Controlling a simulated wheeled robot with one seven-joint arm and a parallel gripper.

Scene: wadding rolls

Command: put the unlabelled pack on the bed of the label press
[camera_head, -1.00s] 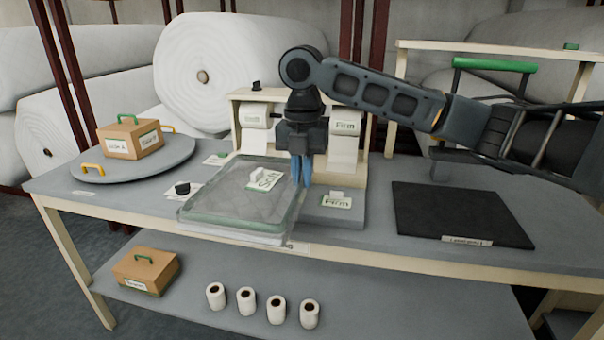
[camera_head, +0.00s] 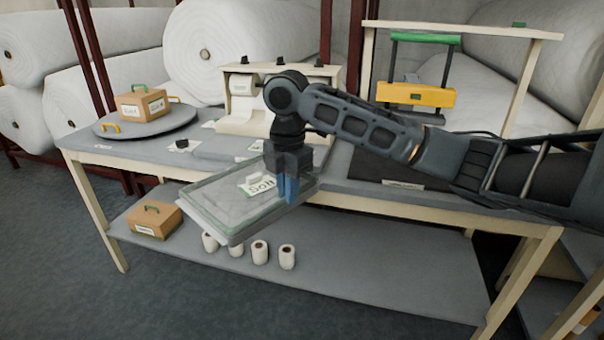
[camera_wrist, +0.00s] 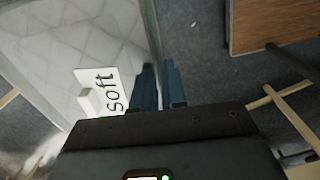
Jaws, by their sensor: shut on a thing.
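The pack (camera_head: 215,205) is a flat, clear-wrapped quilted slab. A card reading "Soft" (camera_head: 258,186) with a white block lies on top of it. My gripper (camera_head: 288,192) is shut on the pack's right edge and holds it out over the table's front edge, slightly tilted. In the wrist view, the fingers (camera_wrist: 159,86) are at the edge of the pack (camera_wrist: 75,35), with the card (camera_wrist: 103,90) beside them. The label press has a yellow head (camera_head: 418,94) under a green handle. Its dark bed (camera_head: 362,166) is partly hidden by my arm and looks empty.
The worktable holds a turntable (camera_head: 120,130) with a cardboard box (camera_head: 142,104), and a cream dispenser (camera_head: 245,125) behind my gripper. Another box (camera_head: 153,219) and several small rolls (camera_head: 260,252) are on the lower shelf (camera_head: 360,270). Floor in front is clear.

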